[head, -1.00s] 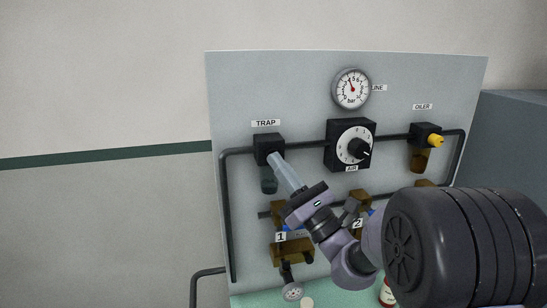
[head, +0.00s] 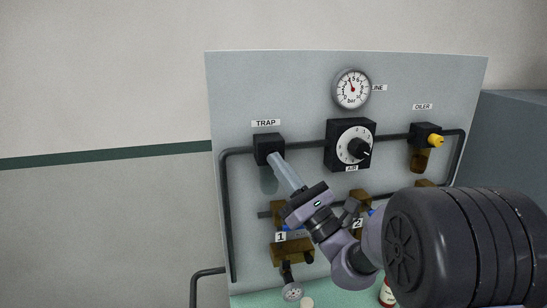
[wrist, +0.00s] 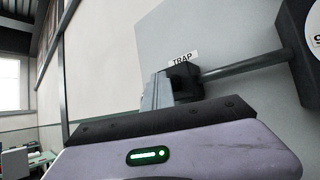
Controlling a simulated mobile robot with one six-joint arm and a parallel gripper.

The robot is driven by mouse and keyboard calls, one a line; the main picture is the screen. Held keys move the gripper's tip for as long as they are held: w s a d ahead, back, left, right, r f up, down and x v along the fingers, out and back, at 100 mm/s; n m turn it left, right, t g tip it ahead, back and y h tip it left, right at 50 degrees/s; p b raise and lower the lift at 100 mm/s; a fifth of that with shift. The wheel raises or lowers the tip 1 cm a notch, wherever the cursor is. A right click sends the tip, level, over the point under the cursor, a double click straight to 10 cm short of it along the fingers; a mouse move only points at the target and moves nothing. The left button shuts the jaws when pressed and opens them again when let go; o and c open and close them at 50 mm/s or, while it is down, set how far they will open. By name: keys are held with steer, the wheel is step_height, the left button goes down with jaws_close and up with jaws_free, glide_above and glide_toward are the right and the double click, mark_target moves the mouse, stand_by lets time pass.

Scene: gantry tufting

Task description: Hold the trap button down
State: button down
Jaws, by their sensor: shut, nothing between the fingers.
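The trap is a black block (head: 266,146) under a TRAP label on the grey panel, with a see-through bowl (head: 268,183) below it. My gripper (head: 276,158) is shut and empty. Its fingertips reach the lower right front of the trap block and appear to touch it. The button itself is hidden behind the fingertips. In the wrist view the fingers (wrist: 157,91) point at the trap block (wrist: 185,80), which shows just right of them.
A black pipe runs right from the trap to the AIR knob (head: 351,146) and the oiler (head: 425,137). A gauge (head: 352,89) sits above. Brass valve blocks (head: 293,252) lie below my gripper. The wall left of the panel is clear.

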steer(key=shift+s, duration=0.1)
steer(key=shift+s+d+b, duration=0.2)
steer(key=shift+s+b, duration=0.25)
steer(key=shift+s, duration=0.3)
steer(key=s+b, duration=0.1)
steer(key=s, duration=0.1)
steer(key=s+d+b, duration=0.1)
steer(key=s, duration=0.2)
